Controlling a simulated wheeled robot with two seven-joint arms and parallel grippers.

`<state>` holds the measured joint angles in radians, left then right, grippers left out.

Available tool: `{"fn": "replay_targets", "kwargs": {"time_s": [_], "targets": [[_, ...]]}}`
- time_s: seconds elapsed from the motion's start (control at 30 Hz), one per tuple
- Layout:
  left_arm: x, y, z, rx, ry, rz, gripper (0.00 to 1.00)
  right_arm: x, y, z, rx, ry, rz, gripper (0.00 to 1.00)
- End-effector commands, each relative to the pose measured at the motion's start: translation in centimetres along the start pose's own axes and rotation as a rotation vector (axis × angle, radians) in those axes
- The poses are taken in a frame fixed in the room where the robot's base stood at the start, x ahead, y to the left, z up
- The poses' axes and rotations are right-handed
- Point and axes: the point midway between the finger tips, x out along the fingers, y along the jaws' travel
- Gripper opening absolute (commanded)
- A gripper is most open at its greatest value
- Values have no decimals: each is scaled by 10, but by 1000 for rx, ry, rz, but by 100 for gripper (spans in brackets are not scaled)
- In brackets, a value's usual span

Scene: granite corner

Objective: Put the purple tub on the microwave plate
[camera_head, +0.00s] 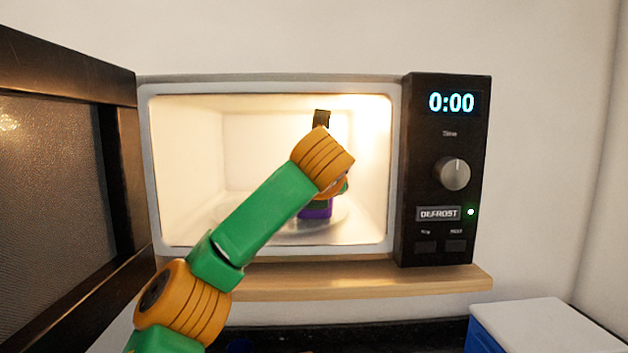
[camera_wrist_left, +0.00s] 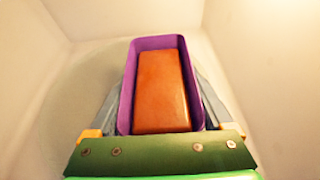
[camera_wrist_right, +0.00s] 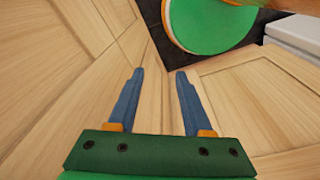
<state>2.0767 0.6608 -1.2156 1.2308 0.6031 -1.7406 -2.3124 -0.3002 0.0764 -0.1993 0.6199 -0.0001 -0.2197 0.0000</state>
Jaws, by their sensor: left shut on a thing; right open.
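The purple tub (camera_head: 316,210) is inside the lit microwave, at or just above the round plate (camera_head: 284,225); I cannot tell if it touches. In the left wrist view the tub (camera_wrist_left: 125,100) holds an orange-brown block (camera_wrist_left: 162,92). My left gripper (camera_wrist_left: 165,100) is shut on the tub, with a finger along each long side. In the head view my arm and wrist hide the left fingers and much of the tub. The plate also shows in the left wrist view (camera_wrist_left: 85,85). My right gripper (camera_wrist_right: 158,75) is open and empty, outside the microwave.
The microwave door (camera_head: 60,180) stands open at the left. The control panel (camera_head: 445,170) shows 0:00. The microwave sits on a wooden shelf (camera_head: 400,282). A blue box with a white lid (camera_head: 540,325) is at lower right. Wooden cabinet fronts (camera_wrist_right: 60,80) lie before my right gripper.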

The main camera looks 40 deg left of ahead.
Motion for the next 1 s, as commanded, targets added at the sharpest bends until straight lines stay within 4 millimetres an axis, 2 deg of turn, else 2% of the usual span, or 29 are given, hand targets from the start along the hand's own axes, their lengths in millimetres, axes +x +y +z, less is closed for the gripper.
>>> {"fn": "replay_targets", "kwargs": {"time_s": [0.3, 0.33, 0.37, 0.67, 0.77, 1.0], "targets": [[1, 0, -5, 0, 0, -1, 0, 4, 0, 0, -1, 1, 0, 50], [1, 0, -4, 0, 1, 0, 93, 3, 0, 0, -1, 1, 0, 50], [1, 0, -4, 0, 1, 0, 100, 3, 0, 0, -1, 1, 0, 50], [-2, 0, -2, -1, 0, -1, 100, 2, 2, 0, -3, 0, 3, 50], [-16, -1, -4, -1, -2, -4, 100, 10, 2, 1, -3, 0, 4, 50], [-71, -1, -6, -1, -5, -3, 100, 30, 3, 3, -3, -1, 5, 50]]}}
